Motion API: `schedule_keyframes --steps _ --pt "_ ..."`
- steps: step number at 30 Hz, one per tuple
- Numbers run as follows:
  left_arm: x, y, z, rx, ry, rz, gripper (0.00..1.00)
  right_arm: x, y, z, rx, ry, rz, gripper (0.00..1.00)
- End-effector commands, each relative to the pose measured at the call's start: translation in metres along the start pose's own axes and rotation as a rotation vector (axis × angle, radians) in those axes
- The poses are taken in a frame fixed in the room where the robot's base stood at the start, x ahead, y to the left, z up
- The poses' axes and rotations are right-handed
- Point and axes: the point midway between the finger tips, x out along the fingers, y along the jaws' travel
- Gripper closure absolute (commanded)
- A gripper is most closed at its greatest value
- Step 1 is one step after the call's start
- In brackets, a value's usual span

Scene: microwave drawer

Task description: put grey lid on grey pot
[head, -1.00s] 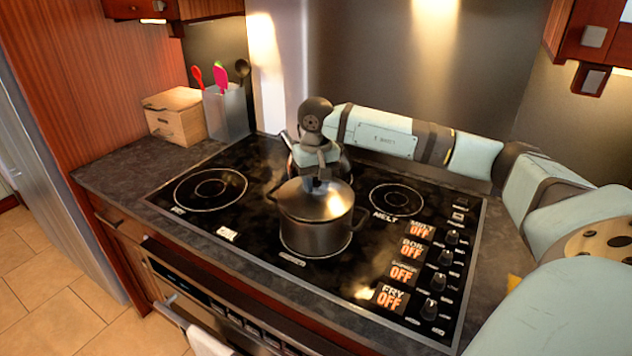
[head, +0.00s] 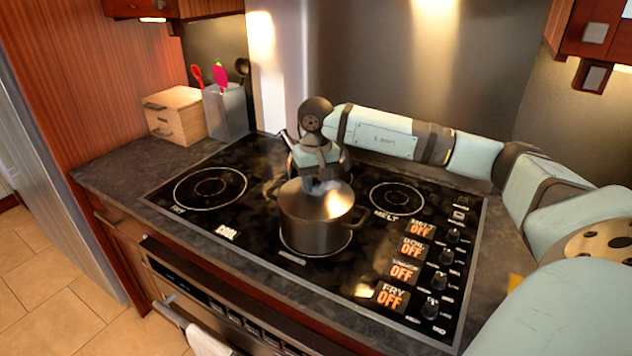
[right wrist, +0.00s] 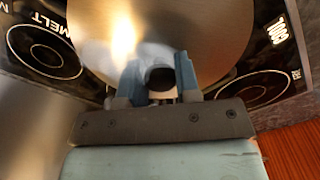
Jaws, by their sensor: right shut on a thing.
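The grey pot (head: 312,226) stands on the front middle burner of the black cooktop, with its two side handles showing. The grey lid (head: 335,200) lies level across the pot's top and appears to rest on the rim. In the right wrist view the lid (right wrist: 220,40) fills the upper middle and hides the pot. My right gripper (head: 319,184) comes down from above and is shut on the lid's knob. In the right wrist view its two blue-grey fingers (right wrist: 160,82) stand either side of the dark round knob. My left gripper is out of view.
Another vessel (head: 340,160), mostly hidden, stands behind my right gripper. A wooden box (head: 178,116) and a grey utensil holder (head: 226,112) stand on the counter at the back left. Control knobs (head: 446,257) line the cooktop's right side. The front left burner (head: 210,188) is clear.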

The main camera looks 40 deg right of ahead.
Motion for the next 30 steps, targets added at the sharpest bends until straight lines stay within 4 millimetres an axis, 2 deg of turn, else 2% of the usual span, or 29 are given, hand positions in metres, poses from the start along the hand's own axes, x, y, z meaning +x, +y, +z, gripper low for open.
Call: schedule_keyframes --steps 28,29,30 --pt "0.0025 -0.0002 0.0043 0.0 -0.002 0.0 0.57 0.0022 0.0001 -0.0001 0.0 0.001 0.0 1.0" --pt "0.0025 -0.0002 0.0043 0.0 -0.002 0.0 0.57 0.0023 0.0001 -0.0001 0.0 0.001 0.0 0.65" --pt "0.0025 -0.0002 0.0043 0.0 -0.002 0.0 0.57 0.0023 0.0001 -0.0001 0.0 0.001 0.0 0.56"
